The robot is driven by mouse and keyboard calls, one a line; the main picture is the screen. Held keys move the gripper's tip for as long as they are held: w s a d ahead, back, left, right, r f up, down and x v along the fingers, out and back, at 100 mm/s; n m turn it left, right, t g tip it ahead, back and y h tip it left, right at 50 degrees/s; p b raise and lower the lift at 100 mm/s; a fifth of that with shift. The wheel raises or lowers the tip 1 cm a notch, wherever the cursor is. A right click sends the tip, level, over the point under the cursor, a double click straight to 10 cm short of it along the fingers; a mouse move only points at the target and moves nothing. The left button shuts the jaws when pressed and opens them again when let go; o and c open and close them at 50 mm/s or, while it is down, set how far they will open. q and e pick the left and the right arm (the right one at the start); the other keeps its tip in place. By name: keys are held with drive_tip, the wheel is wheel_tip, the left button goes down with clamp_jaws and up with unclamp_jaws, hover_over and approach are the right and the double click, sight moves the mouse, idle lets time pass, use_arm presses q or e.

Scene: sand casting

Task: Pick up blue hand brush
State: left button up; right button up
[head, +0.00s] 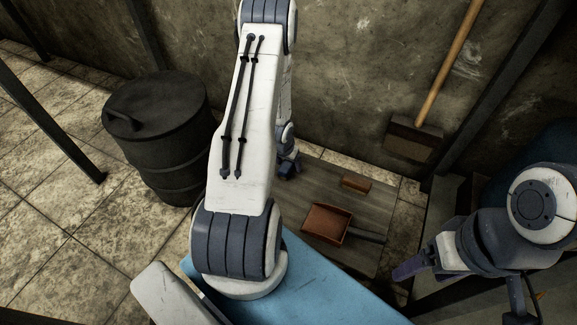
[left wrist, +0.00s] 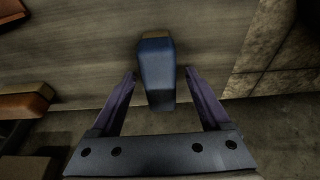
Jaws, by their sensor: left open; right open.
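The blue hand brush (left wrist: 157,75) shows in the left wrist view as a dark blue block with a brown far end, over a grey-brown wooden surface. It lies between the two purple fingers of my left gripper (left wrist: 160,85), which is open, with a gap on both sides. In the head view my left gripper (head: 288,168) is small and partly hidden behind my own arm, at the left side of the wooden surface (head: 310,180). There the brush cannot be told apart from the gripper. My right gripper (head: 408,268) is open and empty at the lower right, away from the brush.
A brown dustpan (head: 327,222) with a dark handle and a small brown block (head: 356,183) lie on the wooden surface. A black barrel (head: 158,125) stands at the left. A broom (head: 412,138) leans on the wall. A dark post rises at the right.

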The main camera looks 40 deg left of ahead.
sight(288, 162)
use_arm(q)
clamp_jaws()
drive_tip(key=shift+r, duration=0.1)
drive_tip(key=shift+r, duration=0.2)
wheel_tip(288, 162, up, 5)
drive_tip(key=p, duration=0.4)
drive_tip(key=shift+r+p, duration=0.1)
drive_tip(key=shift+p, duration=0.2)
drive_tip(key=s+d+r+p, duration=0.3)
drive_tip(key=d+r+p, duration=0.1)
drive_tip(key=d, duration=0.7)
drive_tip(key=shift+v, duration=0.85)
